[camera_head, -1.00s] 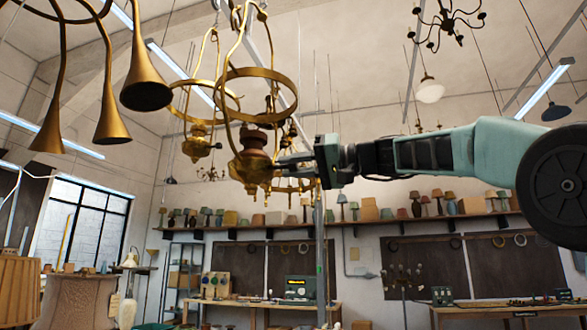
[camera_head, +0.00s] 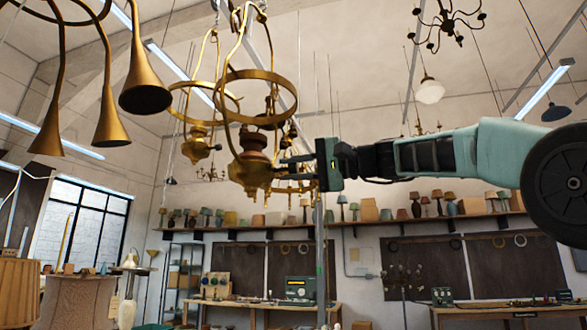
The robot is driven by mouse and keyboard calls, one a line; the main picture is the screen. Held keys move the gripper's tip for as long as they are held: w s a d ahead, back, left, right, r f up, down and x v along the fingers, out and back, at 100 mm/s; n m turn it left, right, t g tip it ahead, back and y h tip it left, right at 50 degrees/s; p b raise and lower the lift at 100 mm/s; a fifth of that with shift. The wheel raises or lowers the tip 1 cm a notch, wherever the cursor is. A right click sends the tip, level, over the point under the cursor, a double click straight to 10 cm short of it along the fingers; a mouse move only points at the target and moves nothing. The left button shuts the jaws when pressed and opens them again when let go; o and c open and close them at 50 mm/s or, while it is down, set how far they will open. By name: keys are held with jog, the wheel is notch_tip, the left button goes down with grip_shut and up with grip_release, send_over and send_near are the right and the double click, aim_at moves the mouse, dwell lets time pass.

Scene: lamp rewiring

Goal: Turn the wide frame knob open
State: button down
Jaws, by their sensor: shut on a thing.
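A brass hanging lamp with a broad ring frame (camera_head: 257,77) hangs left of centre in the head view. Its rounded brass font (camera_head: 250,173) sits below the ring. My gripper (camera_head: 292,171) reaches in from the right, level with the font. Its fingers are shut on a small part at the font's right side, which I take to be the wide frame knob. The fingers hide most of the knob, so its turn angle cannot be read.
A second brass ring-frame lamp (camera_head: 197,147) hangs close behind on the left. Brass horn shades (camera_head: 146,75) hang at upper left. A black chandelier (camera_head: 447,22) hangs at upper right. A shelf of small lampshades (camera_head: 400,220) and workbenches (camera_head: 255,304) stand at the far wall.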

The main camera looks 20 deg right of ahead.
dwell(0.4)
jog(key=c, duration=1.3)
grip_release()
jog(key=shift+o, duration=0.2)
jog(key=b+v, duration=0.4)
jog(key=v, duration=1.3)
jog(key=shift+s+d+b, duration=0.15)
jog(key=shift+b, duration=0.2)
